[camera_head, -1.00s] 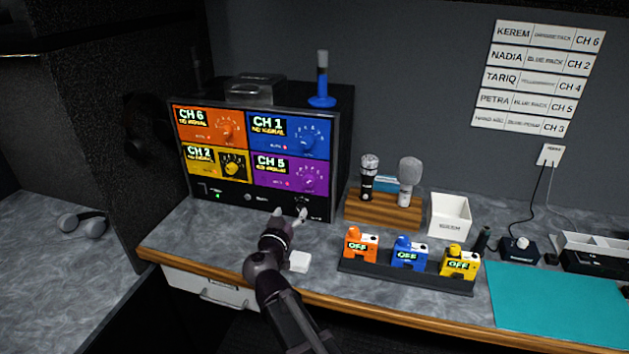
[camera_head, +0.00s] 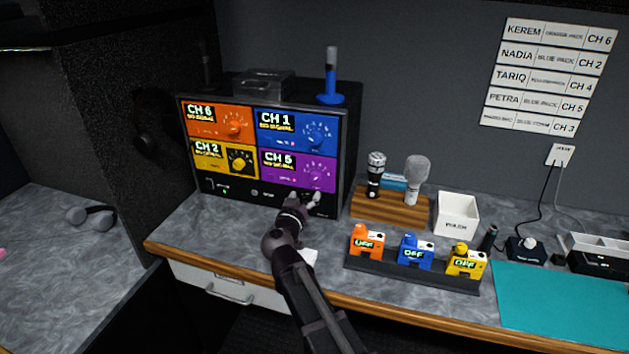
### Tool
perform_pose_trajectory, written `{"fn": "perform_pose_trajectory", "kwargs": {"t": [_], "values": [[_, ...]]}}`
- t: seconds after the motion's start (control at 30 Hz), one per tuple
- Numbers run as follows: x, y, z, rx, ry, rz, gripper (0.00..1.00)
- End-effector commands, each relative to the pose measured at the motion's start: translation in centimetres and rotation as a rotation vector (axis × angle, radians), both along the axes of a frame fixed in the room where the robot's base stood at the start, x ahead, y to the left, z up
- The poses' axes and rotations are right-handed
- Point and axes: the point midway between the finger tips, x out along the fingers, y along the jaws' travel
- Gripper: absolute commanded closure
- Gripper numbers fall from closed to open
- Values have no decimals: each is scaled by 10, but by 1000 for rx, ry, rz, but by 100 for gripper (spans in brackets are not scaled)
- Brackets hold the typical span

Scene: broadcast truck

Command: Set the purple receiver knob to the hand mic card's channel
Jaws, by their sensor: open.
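The receiver unit (camera_head: 236,201) stands on the counter with orange, blue, yellow and purple panels. The purple panel (camera_head: 276,167) reads CH 5. Its purple knob (camera_head: 316,175) is at the panel's right. My gripper (camera_head: 304,197) is open just below and in front of that knob; I cannot tell whether it touches the unit. The wall cards (camera_head: 545,75) list names and channels. The bottom card (camera_head: 529,123) appears to be the hand mic card and reads CH 3; its small print is blurred.
A wooden stand (camera_head: 388,206) with two microphones is right of the receiver. A dark rack (camera_head: 410,273) of orange, blue and yellow packs sits in front. A white box (camera_head: 457,212) and teal mat (camera_head: 565,301) are further right. A blue-based antenna (camera_head: 331,85) tops the receiver.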

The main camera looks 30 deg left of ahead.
Motion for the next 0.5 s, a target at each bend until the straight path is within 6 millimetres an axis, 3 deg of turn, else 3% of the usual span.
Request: {"fn": "perform_pose_trajectory", "kwargs": {"t": [0.2, 0.5], "values": [[35, 12, 0, 0, 0, -2, 18], [70, 21, 0, 0, 0, -2, 18]]}}
